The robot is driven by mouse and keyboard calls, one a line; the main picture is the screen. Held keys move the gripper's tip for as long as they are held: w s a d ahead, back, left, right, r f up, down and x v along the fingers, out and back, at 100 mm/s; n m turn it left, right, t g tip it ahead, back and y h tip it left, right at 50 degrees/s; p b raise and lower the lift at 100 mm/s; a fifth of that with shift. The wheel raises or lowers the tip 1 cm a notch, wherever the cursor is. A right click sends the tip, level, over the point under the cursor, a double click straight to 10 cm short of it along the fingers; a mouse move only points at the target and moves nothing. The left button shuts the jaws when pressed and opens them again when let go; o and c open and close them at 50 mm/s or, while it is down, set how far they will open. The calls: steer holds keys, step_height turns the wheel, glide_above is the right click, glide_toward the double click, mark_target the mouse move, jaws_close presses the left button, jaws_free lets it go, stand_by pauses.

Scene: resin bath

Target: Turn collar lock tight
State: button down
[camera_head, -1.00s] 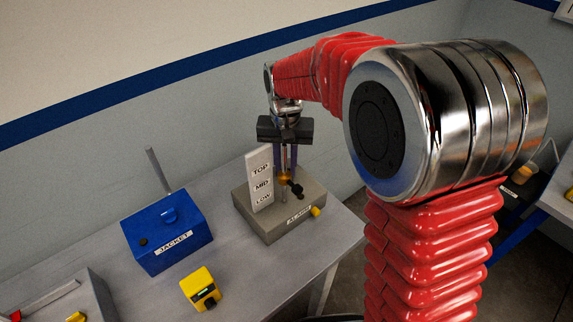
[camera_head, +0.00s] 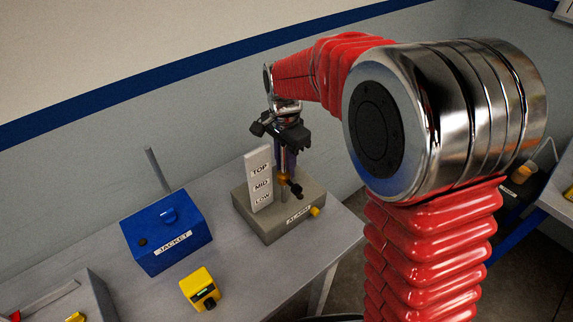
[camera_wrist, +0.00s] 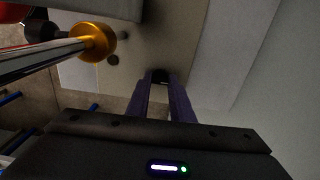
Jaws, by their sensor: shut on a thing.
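The gold collar (camera_head: 283,179) sits on an upright rod above the beige ALARM box, beside a white plate marked TOP, MID and LOW (camera_head: 261,179). It looks to be near the MID mark. A black lock knob (camera_head: 295,190) sticks out beside the collar. My gripper (camera_head: 291,176) points down from above, its dark purple fingers partly hidden by its body.
The ALARM box (camera_head: 280,222) stands near the table's right edge and has a yellow knob (camera_head: 315,211). A blue JACKET box (camera_head: 167,240) and a yellow device (camera_head: 199,287) stand to the left. A grey case (camera_head: 90,298) is at the lower left.

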steer(key=shift+w+a+r, duration=0.1)
steer(key=shift+w+a, duration=0.05)
steer(key=shift+w, duration=0.05)
stand_by(0.3)
steer(key=c, duration=1.8)
jaws_free()
steer(key=shift+o, duration=1.2)
steer(key=shift+s, duration=0.1)
step_height(320, 180, up, 14)
steer(key=shift+f, duration=0.2)
